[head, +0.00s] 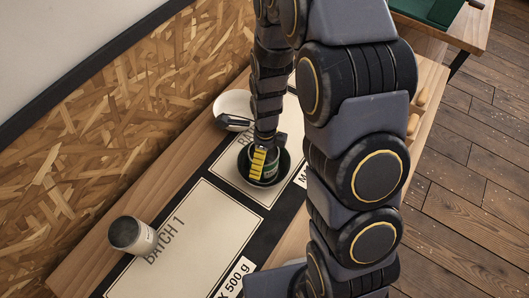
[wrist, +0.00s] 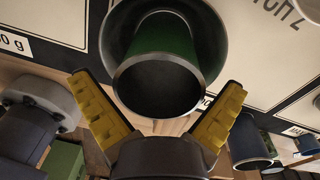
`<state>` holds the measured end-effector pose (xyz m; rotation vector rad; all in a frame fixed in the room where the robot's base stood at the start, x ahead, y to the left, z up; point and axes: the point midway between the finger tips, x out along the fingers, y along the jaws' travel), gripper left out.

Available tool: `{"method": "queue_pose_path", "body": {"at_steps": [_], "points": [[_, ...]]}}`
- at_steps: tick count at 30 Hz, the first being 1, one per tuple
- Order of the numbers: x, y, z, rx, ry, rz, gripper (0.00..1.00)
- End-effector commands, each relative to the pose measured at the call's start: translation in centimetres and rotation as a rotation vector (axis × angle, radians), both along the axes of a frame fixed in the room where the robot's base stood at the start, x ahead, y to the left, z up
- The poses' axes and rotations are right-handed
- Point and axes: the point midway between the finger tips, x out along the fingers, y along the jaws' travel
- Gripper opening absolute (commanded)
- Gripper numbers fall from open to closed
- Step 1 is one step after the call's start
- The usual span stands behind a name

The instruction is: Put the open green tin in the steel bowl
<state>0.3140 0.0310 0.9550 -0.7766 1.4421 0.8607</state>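The open green tin (wrist: 160,48) is in the middle of the wrist view, its dark open mouth facing the camera. The steel bowl (wrist: 213,30) shows around and behind it, looking dark grey. In the head view the tin (head: 272,166) appears to stand upright inside the bowl (head: 285,168), partly hidden by my gripper (head: 257,163). In the wrist view the yellow-padded fingers of my gripper (wrist: 160,118) are spread wide near the tin's mouth, one to each side, with nothing between the pads. The tin's base contact is hidden.
A white bowl (head: 233,103) with a dark utensil is behind the steel bowl. A grey-white canister (head: 131,235) stands by the BATCH 1 panel (head: 187,235). A dark blue tin (wrist: 250,145) shows in the wrist view. My arm hides the bench's right side.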

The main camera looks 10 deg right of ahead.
Motion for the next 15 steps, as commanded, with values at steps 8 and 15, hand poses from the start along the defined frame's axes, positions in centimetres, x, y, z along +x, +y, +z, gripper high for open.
{"method": "queue_pose_path", "body": {"at_steps": [8,15], "points": [[0.3,-0.1,1.8,0.0,-0.008,0.0,1.0],[0.5,-0.2,6.6,-0.001,-0.01,0.0,1.0]]}}
